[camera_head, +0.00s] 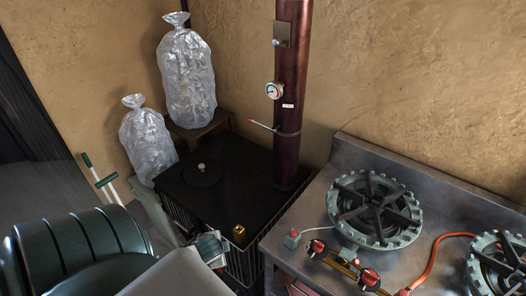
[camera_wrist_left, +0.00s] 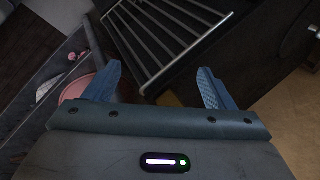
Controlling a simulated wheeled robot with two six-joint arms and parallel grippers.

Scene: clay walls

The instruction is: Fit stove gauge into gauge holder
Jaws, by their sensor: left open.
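A round white-faced gauge (camera_head: 274,90) with a coloured dial sits on the side of the dark red stove pipe (camera_head: 291,120). A small metal plate (camera_head: 282,34) is on the pipe above it. A small brass-coloured piece (camera_head: 239,231) stands near the front edge of the black stove top (camera_head: 215,195); I cannot tell whether it is the gauge holder. My left gripper (camera_head: 213,246) is low at the stove's front corner, left of the brass piece. In the left wrist view its two blue fingers (camera_wrist_left: 160,88) are apart, with no held object visible. My right gripper is out of view.
A barred metal rack (camera_wrist_left: 165,40) is on the stove's side. A red-tipped handle (camera_head: 262,125) sticks out from the pipe. Two filled clear bags (camera_head: 187,80) stand behind left, one on a stool (camera_head: 198,135). A steel gas cooker (camera_head: 330,190) with burners and an orange hose is right.

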